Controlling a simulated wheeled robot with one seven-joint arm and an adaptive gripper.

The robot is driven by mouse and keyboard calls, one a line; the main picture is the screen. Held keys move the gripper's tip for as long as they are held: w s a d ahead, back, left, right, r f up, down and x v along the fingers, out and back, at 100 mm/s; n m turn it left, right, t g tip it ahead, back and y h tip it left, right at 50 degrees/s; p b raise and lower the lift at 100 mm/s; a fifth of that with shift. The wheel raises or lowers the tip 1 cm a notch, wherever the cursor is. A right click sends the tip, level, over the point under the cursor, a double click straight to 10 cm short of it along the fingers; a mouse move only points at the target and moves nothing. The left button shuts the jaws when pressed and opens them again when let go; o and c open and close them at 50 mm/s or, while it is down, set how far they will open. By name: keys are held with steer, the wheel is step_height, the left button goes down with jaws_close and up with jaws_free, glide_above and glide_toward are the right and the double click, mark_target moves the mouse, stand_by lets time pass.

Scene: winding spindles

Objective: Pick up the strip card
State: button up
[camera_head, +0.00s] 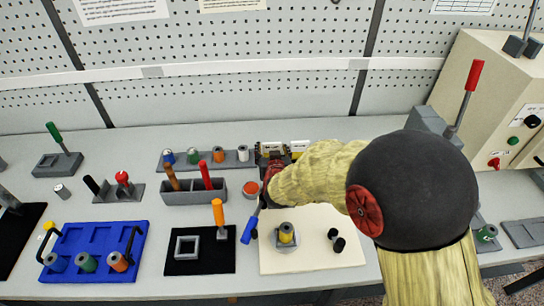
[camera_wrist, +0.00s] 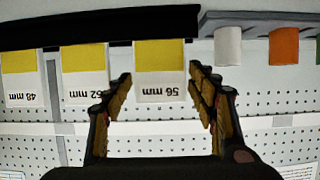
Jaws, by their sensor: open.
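Several strip cards stand in a row in the wrist view, which shows them upside down. Each is white with a yellow band and printed lettering. Gaps show at both sides, so the fingers are open and hold nothing. A second card (camera_wrist: 85,72) and a third card (camera_wrist: 20,78) are to its left. In the head view the cards (camera_head: 299,146) are at the back of the bench, partly hidden by my arm. My gripper (camera_head: 272,178) shows there only in part.
In the wrist view a grey shelf (camera_wrist: 260,18) with white and orange spools is to the right. In the head view a grey bin (camera_head: 180,198) with upright handles is left of my gripper. A pale board (camera_head: 300,262) and a blue tray (camera_head: 100,230) are nearer.

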steer(key=shift+w+f, duration=0.2)
steer(key=shift+w, duration=0.3)
steer(key=shift+r, duration=0.1)
steer(key=shift+c, duration=0.4)
steer(key=c, duration=0.7)
